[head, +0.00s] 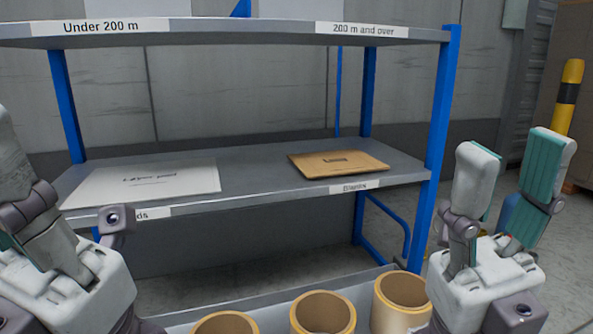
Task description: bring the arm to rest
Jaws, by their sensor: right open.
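My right gripper (516,172) is at the right, in front of the shelf rack's right post. Its two fingers point up and stand apart, with nothing between them. My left gripper (12,190) is at the left edge, in front of the rack's left side. Only part of it shows, with one finger clearly visible, so its opening is hard to judge.
A blue-framed rack has a grey middle shelf (255,165) holding a white sheet (145,183) and a brown envelope (338,164). Several tan tubes (323,312) stand low in front. A yellow-black post (567,98) is at the right.

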